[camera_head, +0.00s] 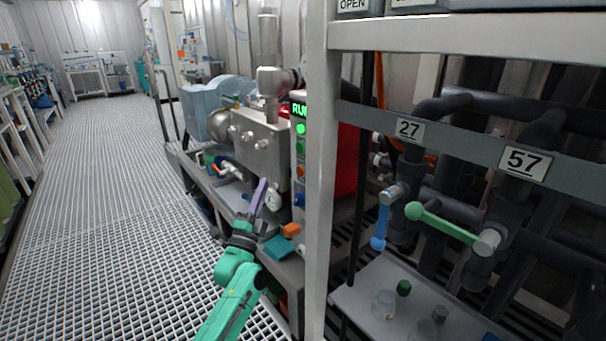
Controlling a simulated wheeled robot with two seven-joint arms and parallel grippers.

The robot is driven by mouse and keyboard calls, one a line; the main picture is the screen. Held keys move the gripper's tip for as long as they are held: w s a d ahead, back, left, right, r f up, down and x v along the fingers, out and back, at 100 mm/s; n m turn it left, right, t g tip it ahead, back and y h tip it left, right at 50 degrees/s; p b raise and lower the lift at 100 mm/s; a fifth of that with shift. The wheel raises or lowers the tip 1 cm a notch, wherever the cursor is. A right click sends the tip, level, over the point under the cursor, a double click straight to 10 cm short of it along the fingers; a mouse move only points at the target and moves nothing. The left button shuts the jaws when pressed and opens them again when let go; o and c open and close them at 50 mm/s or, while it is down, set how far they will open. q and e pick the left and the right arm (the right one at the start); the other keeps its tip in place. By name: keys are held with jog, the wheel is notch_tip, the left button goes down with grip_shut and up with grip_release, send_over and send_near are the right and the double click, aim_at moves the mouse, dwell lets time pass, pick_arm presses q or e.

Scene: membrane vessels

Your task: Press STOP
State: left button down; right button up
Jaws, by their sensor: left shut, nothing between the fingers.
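A narrow upright control panel (298,160) stands at the end of the pump skid, beside the white post. Its display reads RUN (299,109) in green. Below it are a bright green round lamp or button (300,129), a darker green one (300,147), an orange one (300,171) and a blue one (299,200). I cannot read any STOP label. My left gripper (261,189) is shut and empty, with its purple fingers pointing up. In the picture it is left of the panel's lower part, apart from the buttons. My right gripper is out of view.
A round white gauge (273,200) is close to the left gripper's fingers. An orange block (291,230) and a teal item (278,247) are below the panel. Grating floor (110,200) lies open left.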

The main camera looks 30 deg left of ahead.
pick_arm(q)
jog(key=w, duration=0.1)
jog(key=b, duration=0.3)
send_near(300, 171)
jog(key=w+a+r, duration=0.3)
jog(key=r, duration=0.1)
jog(key=shift+w+r, duration=0.2)
jog(key=shift+w, duration=0.2)
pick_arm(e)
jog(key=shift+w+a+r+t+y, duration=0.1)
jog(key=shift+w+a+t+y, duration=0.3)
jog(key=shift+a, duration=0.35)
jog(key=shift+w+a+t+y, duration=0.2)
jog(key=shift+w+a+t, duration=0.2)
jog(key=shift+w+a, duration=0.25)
pick_arm(q)
jog(key=shift+a, duration=0.1)
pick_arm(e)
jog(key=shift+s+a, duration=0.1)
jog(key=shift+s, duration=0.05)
pick_arm(q)
jog(key=shift+w+p, duration=0.1)
jog(key=shift+p, duration=0.2)
jog(key=shift+w, duration=0.3)
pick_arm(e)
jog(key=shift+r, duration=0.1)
